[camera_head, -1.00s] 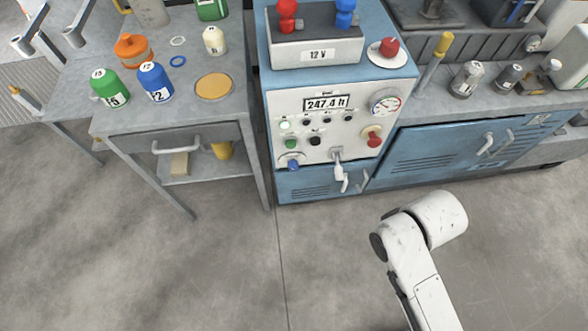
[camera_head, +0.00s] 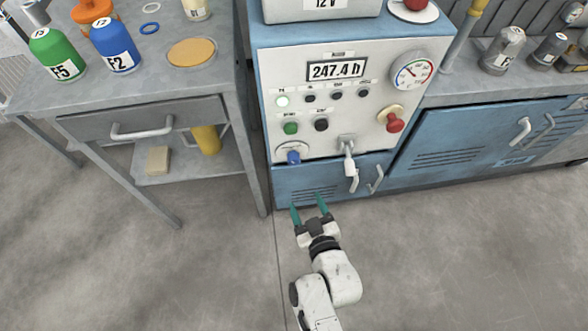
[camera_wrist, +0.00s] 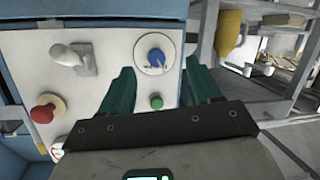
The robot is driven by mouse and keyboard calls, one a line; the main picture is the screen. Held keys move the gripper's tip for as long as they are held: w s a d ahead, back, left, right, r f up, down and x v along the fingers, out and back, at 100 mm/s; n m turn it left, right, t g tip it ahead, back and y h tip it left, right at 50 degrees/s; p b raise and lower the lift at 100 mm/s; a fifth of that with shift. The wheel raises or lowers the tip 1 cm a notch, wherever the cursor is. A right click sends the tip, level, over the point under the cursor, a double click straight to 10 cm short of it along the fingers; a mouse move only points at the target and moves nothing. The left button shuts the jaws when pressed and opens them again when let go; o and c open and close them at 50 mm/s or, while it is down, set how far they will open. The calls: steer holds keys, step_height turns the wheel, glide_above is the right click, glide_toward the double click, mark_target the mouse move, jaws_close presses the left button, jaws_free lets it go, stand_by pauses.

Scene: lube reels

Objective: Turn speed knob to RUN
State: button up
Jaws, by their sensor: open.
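The speed knob looks to be the small blue knob (camera_head: 293,157) on a round white dial plate, low on the left of the panel front. In the wrist view the blue knob (camera_wrist: 156,56) lies ahead, between the lines of my two fingers. The dial's lettering is too small to read. My gripper (camera_head: 308,203) has green fingers, spread apart and empty. In the head view it is below the knob, in front of the blue cabinet. In the wrist view my gripper (camera_wrist: 158,72) is apart from the knob.
A white-handled lever (camera_head: 349,160) sticks out right of the knob. A green button (camera_head: 291,128) is above it, a red knob (camera_head: 395,122) further right. Cabinet handles (camera_head: 365,179) project below. A grey workbench (camera_head: 150,95) stands left. The floor in front is clear.

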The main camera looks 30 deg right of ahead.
mark_target(294, 164)
steer(key=w+d+h+b, duration=0.1)
steer(key=w, duration=0.3)
steer(key=w+t+h+b, duration=0.1)
steer(key=w+b, duration=0.1)
steer(key=w, duration=0.2)
steer(key=w+d+m+t+h+b, duration=0.1)
steer(key=w, duration=0.3)
steer(key=shift+w+d, duration=0.2)
steer(key=shift+d, duration=0.15)
steer(key=shift+c, duration=0.4)
steer(key=c, duration=1)
